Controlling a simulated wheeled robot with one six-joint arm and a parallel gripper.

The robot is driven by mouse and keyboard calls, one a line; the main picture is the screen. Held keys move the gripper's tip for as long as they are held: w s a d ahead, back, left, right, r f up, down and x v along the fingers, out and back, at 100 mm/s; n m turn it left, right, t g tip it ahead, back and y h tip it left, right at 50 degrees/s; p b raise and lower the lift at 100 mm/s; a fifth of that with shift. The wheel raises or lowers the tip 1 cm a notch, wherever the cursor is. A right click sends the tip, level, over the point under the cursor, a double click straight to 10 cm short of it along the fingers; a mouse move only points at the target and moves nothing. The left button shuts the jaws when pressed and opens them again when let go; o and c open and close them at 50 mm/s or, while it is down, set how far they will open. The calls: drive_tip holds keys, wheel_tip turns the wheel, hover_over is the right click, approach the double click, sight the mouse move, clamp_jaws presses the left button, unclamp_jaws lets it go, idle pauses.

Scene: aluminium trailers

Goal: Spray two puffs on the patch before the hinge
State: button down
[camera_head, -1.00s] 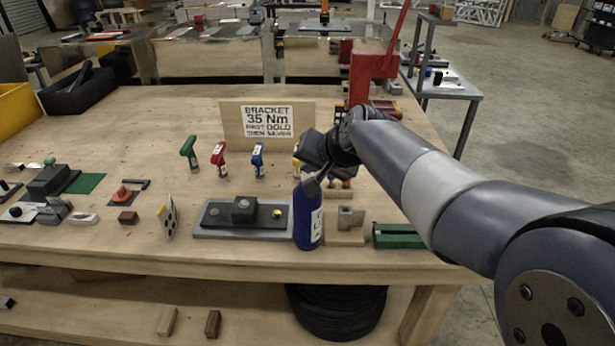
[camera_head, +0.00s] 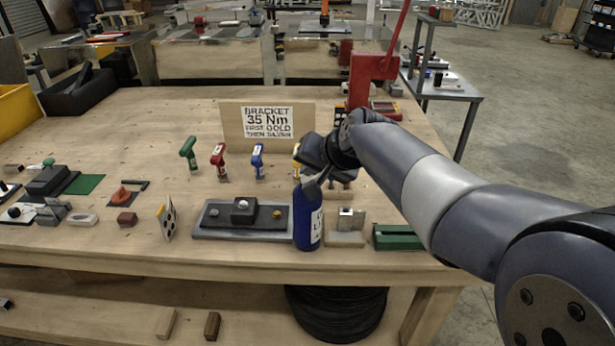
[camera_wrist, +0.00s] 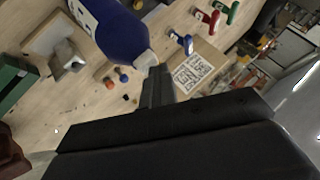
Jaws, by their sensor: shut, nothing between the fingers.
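The blue spray bottle (camera_head: 306,222) stands upright near the table's front edge, its white label facing front right. In the wrist view its blue body (camera_wrist: 112,28) and pale nozzle end (camera_wrist: 147,60) are close to my fingers. My gripper (camera_head: 318,180) is over the bottle's top; in the wrist view its fingers (camera_wrist: 158,85) are shut and empty, right at the nozzle end. I cannot tell whether they touch it. A metal hinge-like piece (camera_head: 347,219) sits on a wooden block (camera_head: 345,239) just right of the bottle; it also shows in the wrist view (camera_wrist: 70,58). I cannot make out a patch.
A dark fixture plate with bolts (camera_head: 222,219) lies left of the bottle, and a green box (camera_head: 397,237) lies right of the block. Green, red and blue-handled tools (camera_head: 258,160) stand behind, before a bracket sign (camera_head: 267,122). A red press (camera_head: 370,80) stands at the back.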

drive_tip(key=shift+r, duration=0.25)
drive_tip(key=shift+r+p, duration=2.45)
drive_tip(key=shift+r, duration=0.6)
drive_tip(key=shift+r, duration=0.1)
